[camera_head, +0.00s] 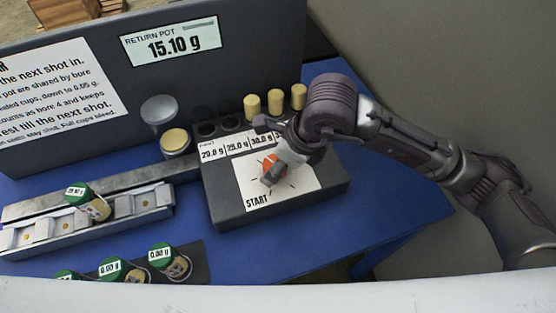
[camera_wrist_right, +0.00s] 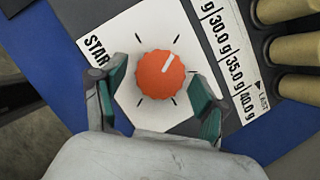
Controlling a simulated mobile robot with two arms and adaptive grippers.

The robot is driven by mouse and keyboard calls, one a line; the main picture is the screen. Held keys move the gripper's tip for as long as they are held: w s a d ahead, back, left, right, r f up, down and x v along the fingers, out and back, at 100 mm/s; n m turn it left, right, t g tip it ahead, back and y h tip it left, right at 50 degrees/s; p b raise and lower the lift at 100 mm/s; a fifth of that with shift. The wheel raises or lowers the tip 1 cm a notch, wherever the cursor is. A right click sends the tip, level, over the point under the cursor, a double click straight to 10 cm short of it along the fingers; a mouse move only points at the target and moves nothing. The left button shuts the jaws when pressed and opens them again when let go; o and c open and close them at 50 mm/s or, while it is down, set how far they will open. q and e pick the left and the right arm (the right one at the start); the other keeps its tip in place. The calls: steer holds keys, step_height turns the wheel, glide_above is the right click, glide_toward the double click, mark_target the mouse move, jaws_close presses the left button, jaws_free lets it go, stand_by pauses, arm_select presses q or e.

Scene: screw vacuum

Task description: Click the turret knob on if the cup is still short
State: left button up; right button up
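The orange turret knob (camera_wrist_right: 160,75) sits on a white dial plate on a grey box. Its white pointer line aims up and slightly right in the wrist view, off the START label (camera_wrist_right: 97,50). In the head view the knob (camera_head: 269,162) is partly hidden by my right gripper (camera_head: 272,176). The right gripper (camera_wrist_right: 160,84) is open, its fingers on either side of the knob with gaps visible. A green-topped cup (camera_head: 77,193) is on the metal rail, its readout too small to read surely. The return pot display (camera_head: 170,41) reads 15.10 g. My left gripper is out of view.
Several brass cylinders (camera_head: 252,107) stand behind the dial, near gram labels (camera_head: 238,143). Green-topped cups reading 0.00 g (camera_head: 161,255) sit in a dark front tray. A brass-topped cylinder (camera_head: 175,141) stands left of the box. Blue table (camera_head: 370,220) is clear at right.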

steer(key=shift+r, duration=0.1)
steer(key=v, duration=1.1)
steer(key=shift+d+r, duration=0.2)
steer(key=shift+r, duration=0.15)
steer(key=shift+s+f, duration=0.1)
steer(key=shift+s, duration=0.05)
